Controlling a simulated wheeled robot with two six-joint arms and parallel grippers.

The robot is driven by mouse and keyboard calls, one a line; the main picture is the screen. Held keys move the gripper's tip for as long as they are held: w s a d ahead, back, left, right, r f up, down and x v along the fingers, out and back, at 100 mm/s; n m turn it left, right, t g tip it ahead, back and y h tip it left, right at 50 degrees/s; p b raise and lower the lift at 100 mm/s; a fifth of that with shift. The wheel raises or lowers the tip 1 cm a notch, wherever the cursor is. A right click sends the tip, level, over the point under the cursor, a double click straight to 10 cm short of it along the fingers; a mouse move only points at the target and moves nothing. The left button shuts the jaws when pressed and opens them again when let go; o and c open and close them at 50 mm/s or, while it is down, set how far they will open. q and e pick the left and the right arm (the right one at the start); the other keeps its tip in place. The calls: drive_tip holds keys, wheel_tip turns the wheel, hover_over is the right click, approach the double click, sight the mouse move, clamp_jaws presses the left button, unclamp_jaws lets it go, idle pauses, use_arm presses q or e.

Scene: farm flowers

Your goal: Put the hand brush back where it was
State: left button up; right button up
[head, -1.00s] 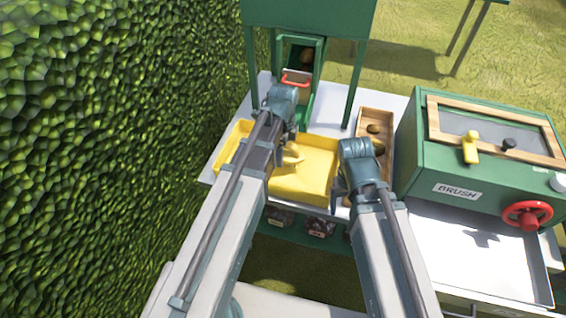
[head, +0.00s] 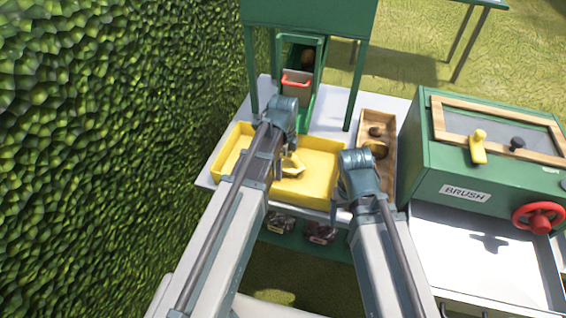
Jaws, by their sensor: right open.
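I cannot pick out the hand brush for certain. A pale yellow piece (head: 292,163) shows beside my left gripper (head: 284,152), over the yellow tray (head: 318,180); I cannot tell what it is or whether it is held. The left fingers are mostly hidden by my arm. My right gripper (head: 346,196) is open between the yellow tray and the wooden tray (head: 390,178), its fingertips largely hidden. The wooden tray holds brown rounded things (head: 375,150). A green box (head: 425,155) at the right carries a BRUSH label (head: 466,193).
The green box has a red handwheel (head: 538,217), a yellow lever (head: 478,147) and a white tray (head: 470,262) below. A hedge (head: 100,150) closes the left side.

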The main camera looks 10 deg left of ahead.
use_arm(q)
drive_tip(key=shift+r, duration=0.1)
wheel_tip(320, 180, up, 12)
drive_tip(key=p, duration=1.2)
drive_tip(key=shift+r, duration=0.1)
drive_tip(key=shift+f, duration=0.25)
wheel_tip(320, 180, down, 12)
drive_tip(key=b, duration=1.2)
drive_tip(key=shift+r, duration=0.1)
drive_tip(key=shift+r, duration=0.15)
